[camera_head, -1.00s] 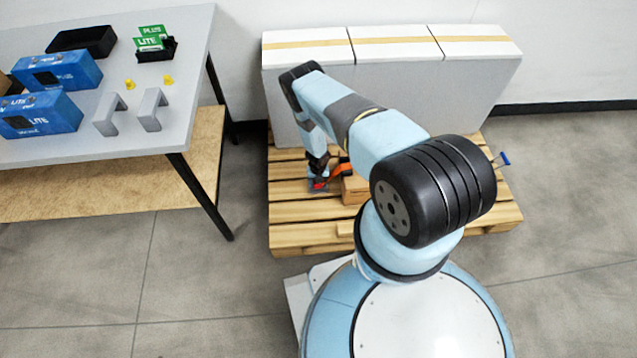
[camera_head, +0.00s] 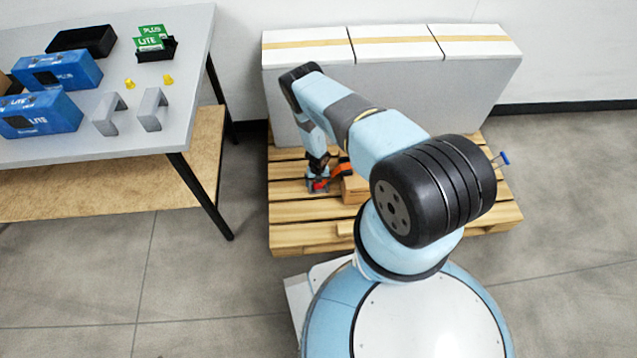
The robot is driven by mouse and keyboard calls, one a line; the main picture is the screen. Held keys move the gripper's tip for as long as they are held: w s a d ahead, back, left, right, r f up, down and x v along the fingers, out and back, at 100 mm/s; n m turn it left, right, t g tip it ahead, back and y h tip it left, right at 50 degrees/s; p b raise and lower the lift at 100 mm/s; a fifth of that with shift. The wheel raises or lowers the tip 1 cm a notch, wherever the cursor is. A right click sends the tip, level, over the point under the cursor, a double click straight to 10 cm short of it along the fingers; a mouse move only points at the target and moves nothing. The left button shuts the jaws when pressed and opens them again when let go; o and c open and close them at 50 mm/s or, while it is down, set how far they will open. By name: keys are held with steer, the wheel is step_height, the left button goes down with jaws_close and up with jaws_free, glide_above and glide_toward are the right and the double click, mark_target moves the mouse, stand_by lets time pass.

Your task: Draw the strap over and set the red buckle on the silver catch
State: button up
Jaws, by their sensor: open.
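The red buckle (camera_head: 319,186) is low over the left part of the pallet, right at my gripper (camera_head: 318,183). My gripper points down there with its jaws open; the fingertips are small and partly merge with the buckle. The orange strap (camera_head: 341,169) runs from the buckle to the right, over the edge of a wooden block (camera_head: 354,188), and goes out of sight behind my arm. I cannot make out the silver catch; it may be hidden under or behind the gripper. Whether the buckle touches anything beneath it is too small to tell.
White boxes (camera_head: 390,82) with a tan stripe stand at the back of the wooden pallet (camera_head: 290,212). A blue-handled part (camera_head: 504,158) sticks out at the right. A grey table (camera_head: 130,140) at the left carries blue boxes, black trays and grey brackets. The pallet's front left is clear.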

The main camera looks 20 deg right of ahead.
steer(key=shift+r, duration=3.5)
